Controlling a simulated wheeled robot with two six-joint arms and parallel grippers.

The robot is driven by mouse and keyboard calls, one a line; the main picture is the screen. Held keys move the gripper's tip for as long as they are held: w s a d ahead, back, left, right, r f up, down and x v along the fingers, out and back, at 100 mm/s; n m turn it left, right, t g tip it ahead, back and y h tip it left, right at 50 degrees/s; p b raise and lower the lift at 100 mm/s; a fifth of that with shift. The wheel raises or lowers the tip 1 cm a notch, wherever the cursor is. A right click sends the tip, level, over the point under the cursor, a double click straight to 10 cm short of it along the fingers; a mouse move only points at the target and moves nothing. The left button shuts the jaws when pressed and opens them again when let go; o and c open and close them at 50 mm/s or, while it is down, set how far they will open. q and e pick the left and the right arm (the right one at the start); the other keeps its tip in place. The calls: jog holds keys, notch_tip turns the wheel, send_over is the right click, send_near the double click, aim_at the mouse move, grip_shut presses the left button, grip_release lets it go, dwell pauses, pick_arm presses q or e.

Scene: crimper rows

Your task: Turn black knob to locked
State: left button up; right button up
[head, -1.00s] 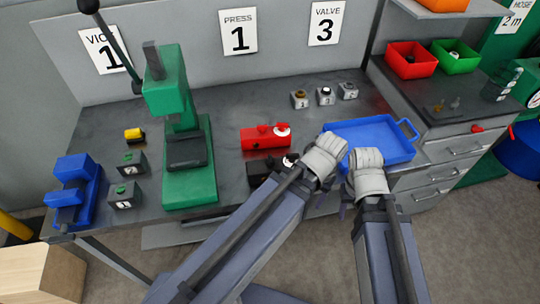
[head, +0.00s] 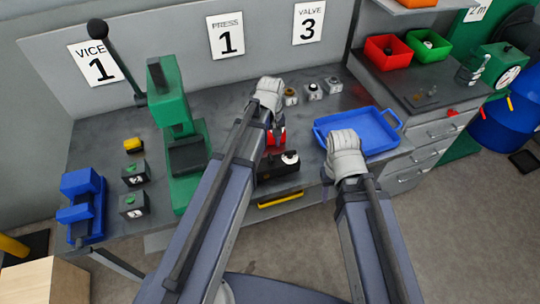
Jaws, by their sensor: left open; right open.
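A black unit (head: 272,170) sits near the front edge of the bench, with a white dial (head: 290,158) on top carrying a small dark knob; its setting is too small to read. A red unit (head: 276,138) stands just behind it, partly covered by my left arm. My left gripper (head: 268,95) is over the bench behind the red unit, apart from the black unit; it is open, its fingers mostly hidden by its wrist. My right gripper (head: 343,150) is open, in front of the blue tray (head: 381,145), right of the black unit, with its fingers largely hidden.
Three small grey boxes with knobs (head: 313,92) stand at the back. A green press (head: 186,170) stands left of my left arm. A blue vice (head: 83,200), a yellow-topped box (head: 134,146) and two green-button boxes (head: 133,205) are further left.

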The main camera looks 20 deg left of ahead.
aim_at(271, 156)
pick_arm(q)
notch_tip(271, 156, down, 7)
jog(key=b, duration=0.6)
jog(key=shift+r, duration=0.15)
jog(key=shift+r, duration=0.1)
jog(key=shift+c, duration=0.2)
grip_shut()
